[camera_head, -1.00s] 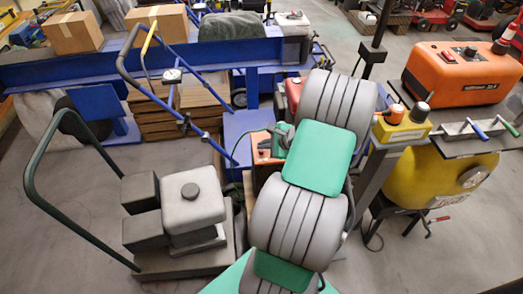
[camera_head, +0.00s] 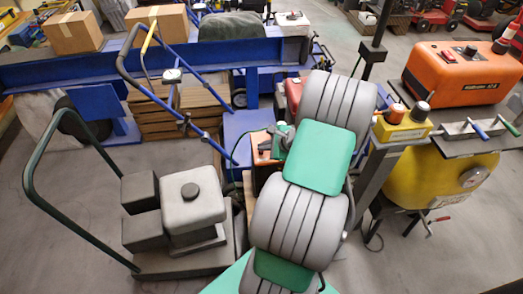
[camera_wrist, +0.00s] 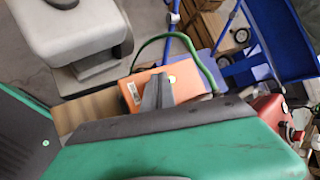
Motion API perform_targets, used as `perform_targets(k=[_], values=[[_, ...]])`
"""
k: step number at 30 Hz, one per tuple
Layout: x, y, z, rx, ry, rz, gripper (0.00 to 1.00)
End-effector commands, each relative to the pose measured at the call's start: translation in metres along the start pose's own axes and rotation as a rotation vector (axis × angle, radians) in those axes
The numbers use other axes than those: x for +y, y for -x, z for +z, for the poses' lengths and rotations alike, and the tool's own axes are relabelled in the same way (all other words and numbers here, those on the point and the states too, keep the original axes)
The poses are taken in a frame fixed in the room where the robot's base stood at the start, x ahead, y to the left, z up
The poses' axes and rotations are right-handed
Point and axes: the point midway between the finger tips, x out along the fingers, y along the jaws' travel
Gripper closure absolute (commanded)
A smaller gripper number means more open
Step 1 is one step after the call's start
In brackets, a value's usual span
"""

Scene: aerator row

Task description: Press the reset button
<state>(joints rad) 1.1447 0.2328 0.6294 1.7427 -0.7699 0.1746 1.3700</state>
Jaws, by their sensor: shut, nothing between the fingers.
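An orange box (camera_head: 262,155) stands low beyond my arm, partly hidden by my gripper and arm. It also shows in the wrist view (camera_wrist: 134,92), with a white barcode label on its left side and a small pale green round spot (camera_wrist: 172,79) on top. I cannot tell whether that spot is the reset button. My gripper (camera_wrist: 158,88) is shut and empty, its grey fingers over the box top, close to the spot. Contact cannot be told. In the head view my gripper (camera_head: 276,143) is small and partly hidden.
A green cable (camera_wrist: 205,65) curves beside the box. A dark green-handled cart (camera_head: 150,262) with grey blocks stands left, and a blue-framed trolley (camera_head: 243,125) behind. On the right are a yellow control box (camera_head: 403,128), an orange machine (camera_head: 462,75) and a yellow tank (camera_head: 425,180).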

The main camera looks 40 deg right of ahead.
Motion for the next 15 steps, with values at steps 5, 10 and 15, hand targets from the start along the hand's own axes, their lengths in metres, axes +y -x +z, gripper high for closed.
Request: perform_targets(k=[5,10,15], values=[[0.0012,-0.0013,-0.0013,0.001,-0.001,0.0,1.0],[0.0013,-0.0013,-0.0013,0.001,-0.001,0.001,1.0],[-0.0011,0.002,0.0011,0.001,-0.001,0.001,1.0]])
